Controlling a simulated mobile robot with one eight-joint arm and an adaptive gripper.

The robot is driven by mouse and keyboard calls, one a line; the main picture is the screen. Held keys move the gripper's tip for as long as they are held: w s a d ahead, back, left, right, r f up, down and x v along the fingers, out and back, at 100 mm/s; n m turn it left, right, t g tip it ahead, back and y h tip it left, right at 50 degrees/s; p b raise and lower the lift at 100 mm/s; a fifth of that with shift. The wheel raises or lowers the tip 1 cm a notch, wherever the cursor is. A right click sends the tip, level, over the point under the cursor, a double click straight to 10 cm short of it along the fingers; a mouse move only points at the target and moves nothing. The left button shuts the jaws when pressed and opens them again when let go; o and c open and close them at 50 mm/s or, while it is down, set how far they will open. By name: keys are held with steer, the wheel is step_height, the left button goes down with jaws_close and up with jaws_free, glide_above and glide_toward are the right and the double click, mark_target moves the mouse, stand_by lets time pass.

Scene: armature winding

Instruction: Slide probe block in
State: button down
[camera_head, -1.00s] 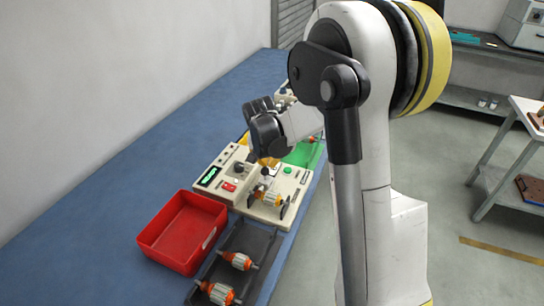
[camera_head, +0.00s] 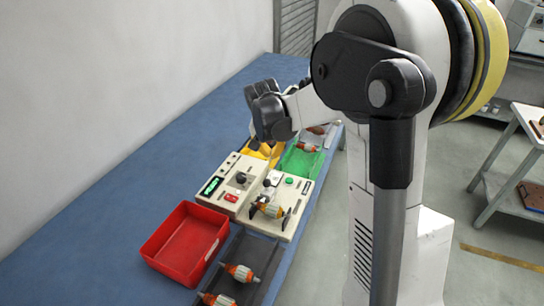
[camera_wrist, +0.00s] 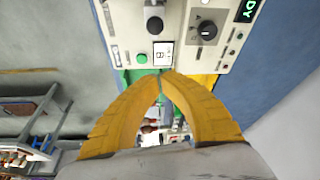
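The tester (camera_head: 284,225) is a cream panel unit on the blue bench, with a lit green display (camera_head: 211,187). An armature (camera_head: 268,209) with an orange and white body lies across its front part. A dark knob-topped post, apparently the probe block (camera_head: 267,184), stands just behind the armature; in the wrist view it seems to be the black cylinder (camera_wrist: 154,24) on a grey mount. My gripper (camera_wrist: 161,75) has yellow fingers whose tips meet or nearly meet, with nothing seen between them. It hangs above the tester's far edge, apart from the block.
A red bin (camera_head: 187,243) and a dark tray (camera_head: 252,257) with armatures lie at the near side. A green tray (camera_head: 303,161) with an armature and a yellow tray (camera_head: 276,162) lie beyond the tester. A black dial (camera_wrist: 206,30) and green button (camera_wrist: 141,58) are on the panel.

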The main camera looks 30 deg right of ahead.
steer(key=shift+v, duration=1)
steer(key=s+a+r+n+t+y, duration=0.1)
steer(key=s+a+r+n, duration=0.1)
steer(key=s+a+r, duration=0.3)
steer(key=s+a+r+n+t, duration=0.1)
steer(key=s+a+r+n, duration=0.15)
steer(key=s, duration=0.55)
steer(key=s+a+f+n+t+y+b, duration=0.1)
steer(key=s+a+f+n+t, duration=0.1)
steer(key=s+a, duration=0.4)
steer(key=s+n, duration=0.1)
steer(key=s, duration=0.3)
steer(key=shift+s+a+n+y, duration=0.25)
steer(key=shift+s+n+y, duration=0.05)
steer(key=shift+s+n, duration=0.05)
